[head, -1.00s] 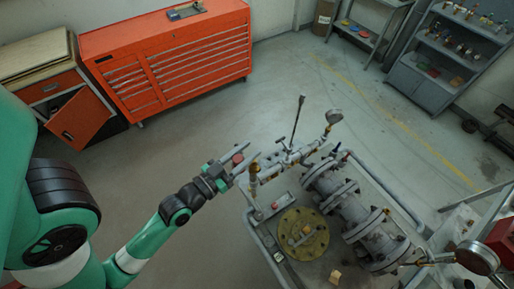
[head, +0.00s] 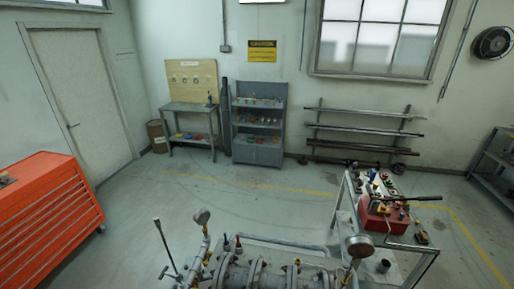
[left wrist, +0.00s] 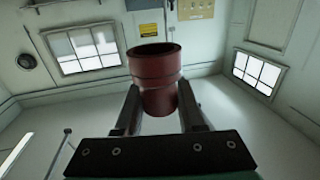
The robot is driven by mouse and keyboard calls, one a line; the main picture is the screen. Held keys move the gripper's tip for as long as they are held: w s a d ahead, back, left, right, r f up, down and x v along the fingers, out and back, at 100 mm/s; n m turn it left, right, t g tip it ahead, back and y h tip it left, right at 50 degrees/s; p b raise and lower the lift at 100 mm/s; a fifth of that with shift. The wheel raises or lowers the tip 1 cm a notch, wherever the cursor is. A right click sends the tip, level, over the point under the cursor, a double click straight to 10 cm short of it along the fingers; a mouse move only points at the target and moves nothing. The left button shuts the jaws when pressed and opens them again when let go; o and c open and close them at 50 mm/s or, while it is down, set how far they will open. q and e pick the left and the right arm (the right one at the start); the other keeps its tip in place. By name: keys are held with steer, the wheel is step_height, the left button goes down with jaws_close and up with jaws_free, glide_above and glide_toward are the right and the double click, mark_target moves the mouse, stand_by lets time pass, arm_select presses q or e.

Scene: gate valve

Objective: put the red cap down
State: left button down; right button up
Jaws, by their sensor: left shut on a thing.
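The red cap (left wrist: 156,72) shows in the left wrist view as a short red cylinder with its open end up in the picture. My left gripper (left wrist: 160,104) is shut on it, with one finger on each side. The cap is held in the air, and nothing is seen touching it but the fingers. Neither the held cap nor either of my grippers shows in the head view now. My right gripper is out of view.
In the head view, grey valve pipework (head: 260,272) with gauges is at the bottom edge. A cart (head: 345,217) with a red box-shaped tool (head: 385,218) stands at right. A shelf unit (head: 259,154) and a workbench (head: 190,107) line the back wall. The floor between is clear.

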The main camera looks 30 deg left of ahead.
arm_select(q)
steer(key=w+d+f+m+t+h, duration=0.1)
steer(key=w+d+f+m+h, duration=0.1)
steer(key=w+d+f+h, duration=0.2)
steer(key=w+d+f+m+t+h, duration=0.1)
steer(key=w+d+f+m+h, duration=0.2)
steer(key=d+f, duration=0.7)
step_height(320, 180, down, 3)
steer(key=w+h, duration=0.1)
steer(key=w, duration=0.1)
steer(key=shift+w+m, duration=0.3)
steer(key=shift+w, duration=0.1)
steer(key=shift+r, duration=0.1)
